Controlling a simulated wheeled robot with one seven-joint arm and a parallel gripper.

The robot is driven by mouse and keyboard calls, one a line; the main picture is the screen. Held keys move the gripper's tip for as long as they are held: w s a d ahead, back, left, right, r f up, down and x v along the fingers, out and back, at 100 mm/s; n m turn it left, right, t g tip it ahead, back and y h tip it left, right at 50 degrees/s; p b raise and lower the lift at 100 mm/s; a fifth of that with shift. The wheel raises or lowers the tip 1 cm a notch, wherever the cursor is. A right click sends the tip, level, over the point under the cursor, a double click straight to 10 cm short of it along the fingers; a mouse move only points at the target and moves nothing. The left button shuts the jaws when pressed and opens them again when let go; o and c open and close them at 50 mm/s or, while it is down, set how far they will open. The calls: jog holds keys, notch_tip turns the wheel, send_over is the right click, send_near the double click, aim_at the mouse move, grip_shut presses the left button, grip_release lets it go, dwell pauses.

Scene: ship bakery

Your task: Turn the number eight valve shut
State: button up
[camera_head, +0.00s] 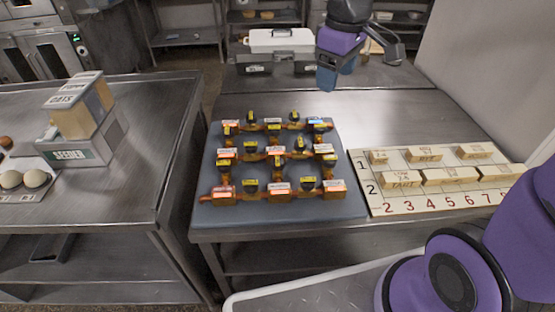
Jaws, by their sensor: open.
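A grey-blue board (330,207) lies on the steel table and bears a grid of copper-coloured pipes (267,195). Several small valves with black and yellow handles sit along the pipes, with small labels at the joints. The numbers are too small to read, so I cannot tell which valve is number eight. My gripper (328,77) is open, above the back of the table and beyond the board. It is apart from all the valves.
Right of the board, a numbered board (375,207) bears several wooden blocks. On the left table are a seeder box (85,150) and a tray of round buns (70,182). A gap separates the tables.

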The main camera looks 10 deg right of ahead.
jog(key=w+a+f+n+g, duration=0.2)
jog(key=w+a+f+n, duration=0.3)
jog(key=f, duration=0.4)
jog(key=n+g+y, duration=0.1)
jog(key=n, duration=0.1)
send_near(277, 158)
jog(key=f, duration=0.3)
jog(key=s+f, duration=0.1)
jog(key=f, duration=0.6)
jog(key=shift+s+a+f, duration=0.25)
jog(key=shift+s+a, duration=0.05)
jog(key=shift+s, duration=0.1)
jog(key=c, duration=0.8)
